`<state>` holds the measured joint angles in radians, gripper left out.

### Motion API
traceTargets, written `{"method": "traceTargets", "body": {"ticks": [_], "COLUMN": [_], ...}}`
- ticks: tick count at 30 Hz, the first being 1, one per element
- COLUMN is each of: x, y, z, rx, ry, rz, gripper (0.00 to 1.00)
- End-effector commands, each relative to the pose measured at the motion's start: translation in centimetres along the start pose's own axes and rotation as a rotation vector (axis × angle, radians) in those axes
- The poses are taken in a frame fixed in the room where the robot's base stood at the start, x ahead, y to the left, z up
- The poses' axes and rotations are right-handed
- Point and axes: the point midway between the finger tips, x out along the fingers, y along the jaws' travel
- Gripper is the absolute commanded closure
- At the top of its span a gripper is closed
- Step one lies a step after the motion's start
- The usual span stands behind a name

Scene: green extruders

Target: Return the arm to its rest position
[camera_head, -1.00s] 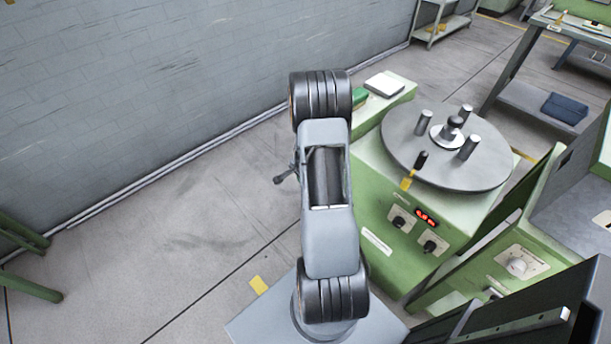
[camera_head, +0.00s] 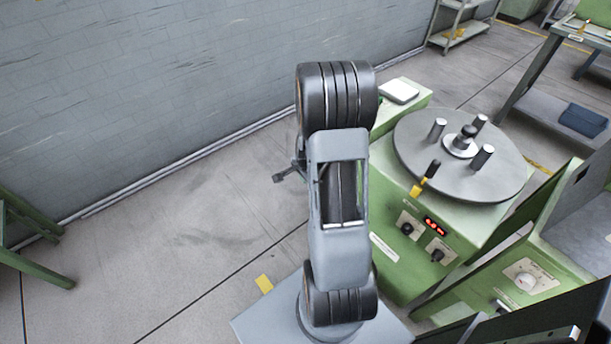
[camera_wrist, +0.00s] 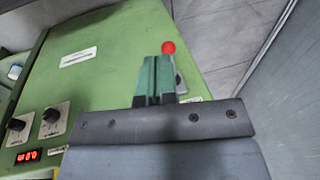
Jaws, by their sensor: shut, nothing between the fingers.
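My grey arm with black ringed joints stands upright in the middle of the head view. My gripper is mostly hidden behind it there; a small dark part juts out at the arm's left side. In the wrist view my gripper (camera_wrist: 156,75) shows as two narrow green fingers with dark bases, side by side and closed, beyond a dark screwed bar. Nothing is held between them. The fingers appear over the green machine's panel (camera_wrist: 115,50).
A green machine (camera_head: 385,262) with a round grey turntable (camera_head: 415,150) stands to the right. A red ball knob (camera_wrist: 168,47) shows just past the fingertips. A grey wall (camera_head: 150,90) runs along the left, with bare floor (camera_head: 170,250) before it. A green frame (camera_head: 35,262) stands far left.

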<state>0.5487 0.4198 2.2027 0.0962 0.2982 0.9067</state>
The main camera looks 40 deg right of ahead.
Motion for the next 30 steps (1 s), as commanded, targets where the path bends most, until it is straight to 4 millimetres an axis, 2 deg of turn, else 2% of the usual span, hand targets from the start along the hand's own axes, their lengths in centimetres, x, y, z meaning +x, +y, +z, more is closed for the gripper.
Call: {"method": "traceTargets", "body": {"ticks": [8,12,14,17,19,23,30], "x": [0.0,0.0,0.0,0.0,-1.6,-6.7,-17.7], "y": [0.0,0.2,0.6,2.4,3.3,3.5,3.5], "z": [0.0,0.1,0.4,1.7,2.6,5.3,10.9], "rx": [-0.001,-0.054,-0.110,-0.244,-0.373,-0.648,-1.135], "ry": [0.000,-0.008,-0.027,-0.088,-0.129,-0.179,-0.185], "rz": [0.000,0.010,0.032,0.096,0.124,0.136,0.086], "gripper": [1.00,1.00,1.00,1.00,1.00,1.00,1.00]}}
